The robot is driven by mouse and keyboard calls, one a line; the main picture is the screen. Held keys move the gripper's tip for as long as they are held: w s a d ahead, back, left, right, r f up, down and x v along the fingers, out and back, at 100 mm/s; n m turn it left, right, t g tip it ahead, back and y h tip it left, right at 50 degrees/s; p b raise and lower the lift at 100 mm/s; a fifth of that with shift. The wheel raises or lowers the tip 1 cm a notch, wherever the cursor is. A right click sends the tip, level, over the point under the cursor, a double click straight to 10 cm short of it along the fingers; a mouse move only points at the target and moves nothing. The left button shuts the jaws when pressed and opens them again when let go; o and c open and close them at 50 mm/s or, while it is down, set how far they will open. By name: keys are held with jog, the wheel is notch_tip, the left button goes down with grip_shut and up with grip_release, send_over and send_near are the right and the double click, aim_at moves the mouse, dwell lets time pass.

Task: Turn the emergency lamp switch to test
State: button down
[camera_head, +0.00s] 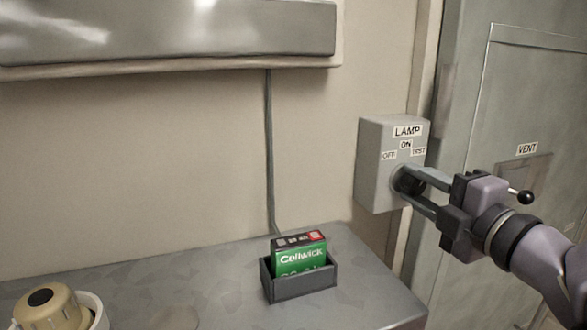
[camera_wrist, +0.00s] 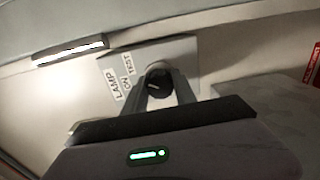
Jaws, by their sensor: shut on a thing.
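The grey lamp switch box (camera_head: 377,165) is fixed to the wall at the right, with labels LAMP, OFF, ON and TEST. Its round black knob (camera_head: 406,181) is low on the front face, partly hidden by the fingers. My gripper (camera_head: 416,188) reaches in from the right and is shut on the knob, one finger above and one below. In the wrist view the knob (camera_wrist: 158,82) sits between the two fingertips, with a light pointer line on it. The box (camera_wrist: 185,50) appears turned there. I cannot tell exactly which label the pointer faces.
A green Cellwick battery (camera_head: 302,254) stands in a dark holder (camera_head: 300,285) on the grey bench (camera_head: 200,285). A beige capped object (camera_head: 45,305) is at lower left. A grey cabinet (camera_head: 465,110) with a VENT label and a black-ball lever (camera_head: 523,196) is close behind my gripper.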

jog(key=shift+r+m+p, duration=0.15)
jog(key=shift+m+p, duration=0.4)
jog(key=shift+m, duration=0.55)
jog(key=c, duration=1.3)
grip_release()
jog(key=shift+o, duration=1.4)
jog(key=shift+w, duration=0.15)
